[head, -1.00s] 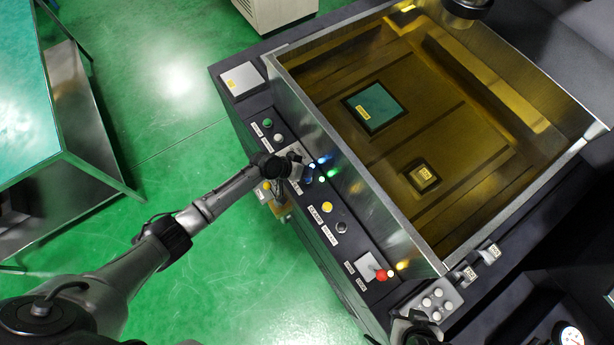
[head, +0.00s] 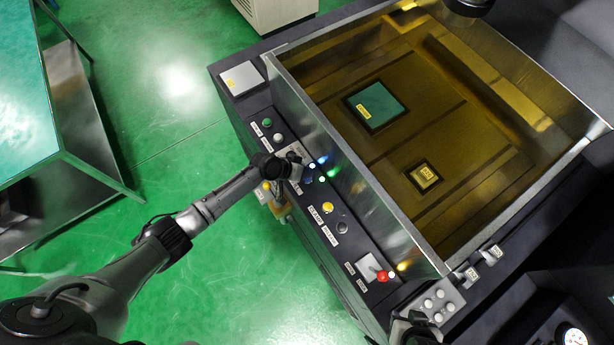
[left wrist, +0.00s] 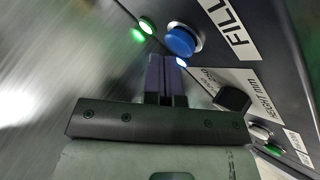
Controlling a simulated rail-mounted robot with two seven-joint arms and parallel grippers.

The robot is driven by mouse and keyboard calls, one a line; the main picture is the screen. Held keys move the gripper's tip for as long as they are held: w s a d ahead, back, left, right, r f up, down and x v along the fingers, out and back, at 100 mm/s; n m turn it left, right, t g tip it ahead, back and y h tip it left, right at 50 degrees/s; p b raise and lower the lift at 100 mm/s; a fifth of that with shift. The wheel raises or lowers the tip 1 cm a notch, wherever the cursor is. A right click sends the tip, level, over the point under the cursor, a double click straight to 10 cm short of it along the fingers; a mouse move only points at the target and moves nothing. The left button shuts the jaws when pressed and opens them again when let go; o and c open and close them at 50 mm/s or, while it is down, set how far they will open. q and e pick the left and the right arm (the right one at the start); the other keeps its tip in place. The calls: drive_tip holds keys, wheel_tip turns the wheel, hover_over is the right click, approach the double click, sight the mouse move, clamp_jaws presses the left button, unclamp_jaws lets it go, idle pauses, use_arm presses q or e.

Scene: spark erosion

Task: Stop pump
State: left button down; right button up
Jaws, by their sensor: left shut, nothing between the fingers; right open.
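The control panel (head: 300,200) runs along the tank's near side, with several buttons and lamps. The blue button (head: 307,176) shows beside my left gripper (head: 297,173). In the left wrist view the blue button (left wrist: 183,40) is just beyond the shut, empty fingers (left wrist: 165,62), beside the FILL label (left wrist: 236,33); contact cannot be told. A green lamp (left wrist: 146,27) and a blue-white lamp (left wrist: 183,62) are lit near it. A black knob (left wrist: 232,97) sits by the HEIGHT mm label. My right gripper (head: 414,326) is at the bottom edge, open, partly cut off. I cannot read which control is the pump's.
The open tank (head: 350,190) holds amber liquid over a green plate (head: 377,105) and a small block (head: 424,175). Further along the panel are a yellow button (head: 327,208), a dark button (head: 342,228) and a red knob (head: 382,276). A bench stands at left; green floor lies between.

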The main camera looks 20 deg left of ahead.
use_arm(q)
drive_tip(key=shift+f+b, duration=0.45)
drive_tip(key=shift+f, duration=0.05)
drive_tip(key=shift+r, duration=0.15)
idle(0.5)
drive_tip(key=shift+r+p, duration=0.6)
drive_tip(key=shift+p, duration=0.05)
drive_tip(key=shift+r, duration=0.2)
wheel_tip(320, 180, up, 5)
drive_tip(key=p, duration=0.4)
drive_tip(key=shift+p, duration=0.35)
idle(0.3)
